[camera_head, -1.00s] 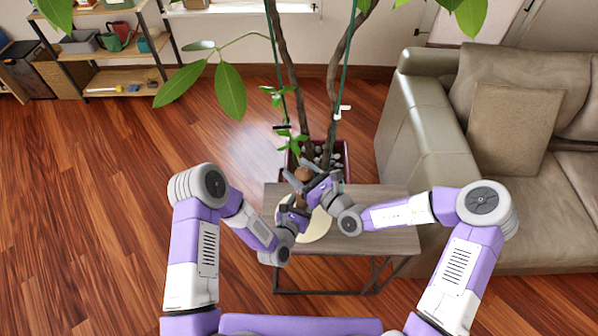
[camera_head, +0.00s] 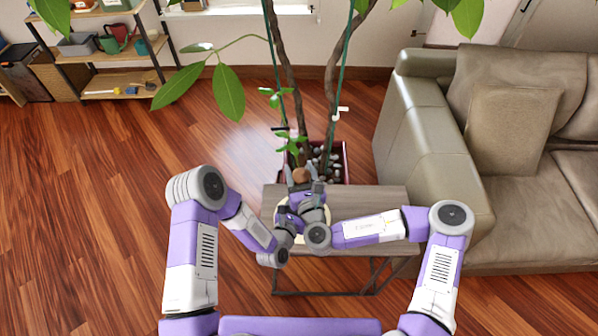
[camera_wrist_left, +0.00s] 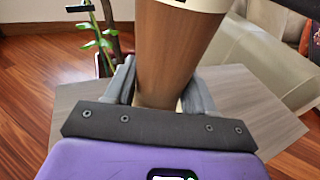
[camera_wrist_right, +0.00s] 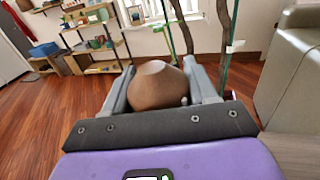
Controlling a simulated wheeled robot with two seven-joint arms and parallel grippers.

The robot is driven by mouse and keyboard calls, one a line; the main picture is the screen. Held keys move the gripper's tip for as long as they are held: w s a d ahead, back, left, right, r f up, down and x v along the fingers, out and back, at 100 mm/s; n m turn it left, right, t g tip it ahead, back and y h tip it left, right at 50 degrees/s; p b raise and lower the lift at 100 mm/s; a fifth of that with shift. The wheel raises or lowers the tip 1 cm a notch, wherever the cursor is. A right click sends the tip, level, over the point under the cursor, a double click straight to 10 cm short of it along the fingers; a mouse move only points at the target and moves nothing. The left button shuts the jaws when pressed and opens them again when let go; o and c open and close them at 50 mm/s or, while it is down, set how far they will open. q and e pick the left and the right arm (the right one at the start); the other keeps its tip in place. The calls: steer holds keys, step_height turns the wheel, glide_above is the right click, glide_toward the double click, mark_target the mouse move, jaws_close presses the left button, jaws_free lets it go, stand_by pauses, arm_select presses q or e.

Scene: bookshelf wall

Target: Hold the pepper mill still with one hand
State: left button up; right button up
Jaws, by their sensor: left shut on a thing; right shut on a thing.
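The pepper mill stands upright on the small table (camera_head: 375,203). Its brown wooden knob (camera_head: 300,175) shows in the head view, and the knob fills the middle of the right wrist view (camera_wrist_right: 158,85). Its wooden body (camera_wrist_left: 172,50) shows in the left wrist view between the fingers. My left gripper (camera_wrist_left: 165,88) is shut on the body, low down. My right gripper (camera_wrist_right: 163,88) is shut on the knob, above the left one. In the head view my right gripper (camera_head: 302,182) hides most of the mill and much of the left gripper.
A pale round mat (camera_head: 322,232) lies under the mill. A potted plant (camera_head: 345,165) stands behind the table, its stems and leaves rising. A beige sofa (camera_head: 430,150) stands close on the right. Shelves (camera_head: 118,75) are at the back left. The floor at left is clear.

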steer(key=shift+w+d+m+h, duration=0.2)
steer(key=shift+d+m+h, duration=0.25)
steer(key=shift+h, duration=0.35)
steer(key=o, duration=1)
steer(key=shift+a, duration=0.1)
steer(key=shift+o, duration=0.2)
steer(key=shift+s, duration=0.1)
steer(key=s+d, duration=0.1)
steer(key=s, duration=0.6)
steer(key=shift+s+d, duration=0.15)
